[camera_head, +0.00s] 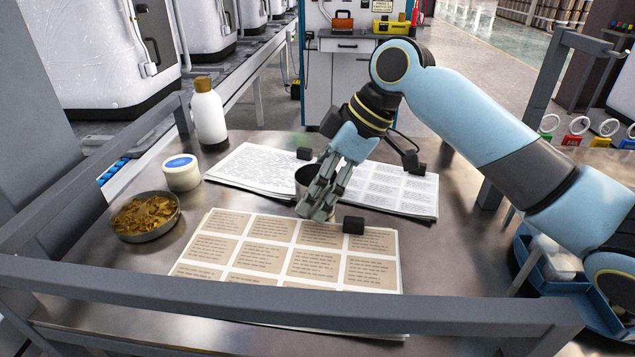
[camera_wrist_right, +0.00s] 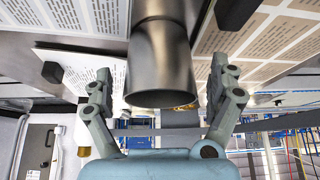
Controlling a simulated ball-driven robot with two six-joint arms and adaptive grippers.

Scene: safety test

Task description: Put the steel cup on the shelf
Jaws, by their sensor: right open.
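The steel cup (camera_head: 306,176) stands on the metal table among open printed pages, partly hidden behind my right gripper (camera_head: 319,200) in the head view. In the right wrist view the cup (camera_wrist_right: 163,58) is a smooth grey cylinder between the two spread fingers of my right gripper (camera_wrist_right: 165,78), with a gap showing on each side. The right gripper is open and its fingers are beside the cup. I cannot tell which surface is the shelf. My left gripper is not in view.
Brown-panelled sheets (camera_head: 290,238) lie in front, and an open booklet (camera_head: 390,187) lies behind the cup. Small black blocks (camera_head: 353,225) rest on the pages. A white bottle (camera_head: 208,115), a lidded jar (camera_head: 182,172) and a filled bowl (camera_head: 145,217) stand left. A grey rail (camera_head: 250,300) edges the table.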

